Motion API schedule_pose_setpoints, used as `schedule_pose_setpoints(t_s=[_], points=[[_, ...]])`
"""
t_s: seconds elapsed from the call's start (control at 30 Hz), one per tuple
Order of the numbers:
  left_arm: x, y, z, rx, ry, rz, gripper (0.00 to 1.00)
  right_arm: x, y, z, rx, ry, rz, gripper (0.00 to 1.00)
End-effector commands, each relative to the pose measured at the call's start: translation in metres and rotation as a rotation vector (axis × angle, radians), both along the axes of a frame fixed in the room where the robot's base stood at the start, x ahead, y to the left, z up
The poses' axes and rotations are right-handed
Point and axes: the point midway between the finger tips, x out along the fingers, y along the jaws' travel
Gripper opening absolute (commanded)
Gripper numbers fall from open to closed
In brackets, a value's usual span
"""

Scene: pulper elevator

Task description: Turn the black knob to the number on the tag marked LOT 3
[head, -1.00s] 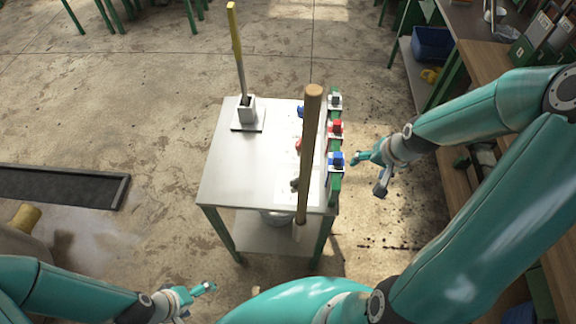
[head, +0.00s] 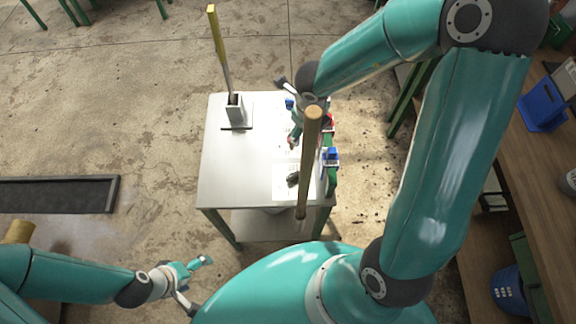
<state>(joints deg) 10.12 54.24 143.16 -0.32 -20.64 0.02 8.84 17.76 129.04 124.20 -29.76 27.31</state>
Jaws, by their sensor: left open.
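The black knob (head: 292,179) sits on a white plate on the right part of the metal table (head: 222,182). A blue tag-like piece (head: 331,155) and a red one (head: 329,121) hang on the green rail at the table's right edge. I cannot read LOT 3 or any number on them. My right gripper (head: 294,136) is over the table, beyond the black knob and apart from it, partly behind a wooden handle. Its jaw opening is unclear. My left gripper (head: 206,263) is open and empty, left of the table's front.
The thick wooden handle (head: 308,160) stands upright along the table's right side, near the black knob. A yellow-handled tool (head: 215,40) stands in a metal holder (head: 235,110) at the back left. A blue knob (head: 289,103) is at the back.

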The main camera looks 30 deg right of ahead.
Motion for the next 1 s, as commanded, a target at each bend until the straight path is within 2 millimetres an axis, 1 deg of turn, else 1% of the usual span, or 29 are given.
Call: schedule_pose_setpoints(t_s=[0.03, 0.1, 0.2, 0.3, 0.37, 0.47, 0.57, 0.67, 0.9, 1.0], points=[[0.0, 0.0, 0.004, 0.0, 0.0, 0.0, 0.91, -0.006, 0.014, 0.002, 0.032, 0.038, -0.051, 0.73], [0.0, 0.0, 0.005, 0.0, 0.0, 0.0, 0.91, -0.014, 0.03, 0.002, 0.071, 0.085, -0.119, 0.73], [0.0, 0.0, 0.006, 0.0, 0.0, 0.0, 0.91, -0.022, 0.046, 0.002, 0.109, 0.134, -0.179, 0.73], [0.0, 0.0, 0.006, 0.0, 0.0, 0.0, 0.91, -0.026, 0.055, 0.0, 0.128, 0.16, -0.209, 0.73], [0.0, 0.0, 0.005, 0.0, 0.0, 0.0, 0.91, -0.027, 0.057, -0.004, 0.132, 0.166, -0.215, 0.73], [0.0, 0.0, 0.002, 0.0, 0.0, 0.0, 0.91, -0.027, 0.058, -0.014, 0.132, 0.17, -0.216, 0.73], [0.0, 0.0, -0.001, 0.0, 0.0, 0.0, 0.91, -0.027, 0.059, -0.03, 0.134, 0.172, -0.213, 0.73], [0.0, 0.0, -0.008, 0.0, 0.001, 0.0, 0.91, -0.026, 0.059, -0.051, 0.131, 0.171, -0.211, 0.73], [0.0, 0.0, -0.027, 0.0, 0.0, 0.0, 0.91, -0.026, 0.059, -0.105, 0.133, 0.17, -0.21, 0.73], [0.0, 0.0, -0.036, 0.0, 0.0, 0.0, 0.91, -0.026, 0.059, -0.126, 0.134, 0.169, -0.21, 0.73]])
